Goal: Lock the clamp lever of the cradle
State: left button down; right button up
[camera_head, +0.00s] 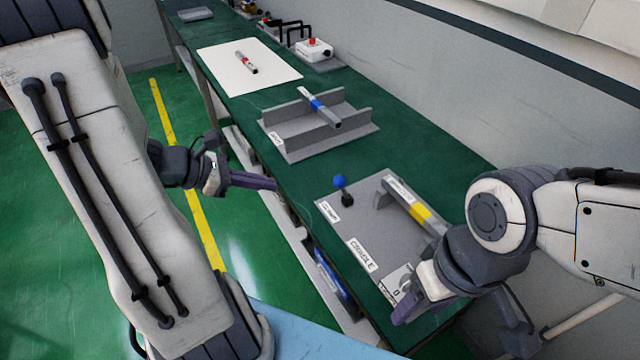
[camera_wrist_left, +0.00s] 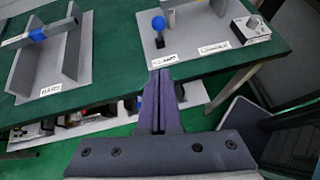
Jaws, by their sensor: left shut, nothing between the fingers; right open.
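The cradle (camera_head: 352,222) is a grey plate on the green bench, labelled CRADLE and CLAMP. A tube with a yellow band (camera_head: 421,212) lies in it. The clamp lever (camera_head: 341,184) has a blue ball knob on a dark base and stands upright near the plate's left corner; it also shows in the left wrist view (camera_wrist_left: 158,24). My left gripper (camera_head: 274,184) is shut and empty, left of the lever and apart from it, by the bench's front edge. My right gripper (camera_head: 412,312) is open near the cradle's front right corner, partly hidden by its own wrist.
A grey rack (camera_head: 284,139) holding a blue-banded tube (camera_head: 318,106) stands farther back. Beyond are a white sheet (camera_head: 222,68) with a red-banded tube (camera_head: 246,62) and a white box with a red button (camera_head: 314,50). The wall borders the bench's right side.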

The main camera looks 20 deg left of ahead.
pick_arm(q)
jog(key=p, duration=0.1)
send_near(342, 189)
jog(key=x, duration=0.3)
jog(key=shift+w+f, duration=0.25)
dwell(0.3)
jog(key=shift+r+p, duration=0.1)
jog(key=shift+p, duration=0.25)
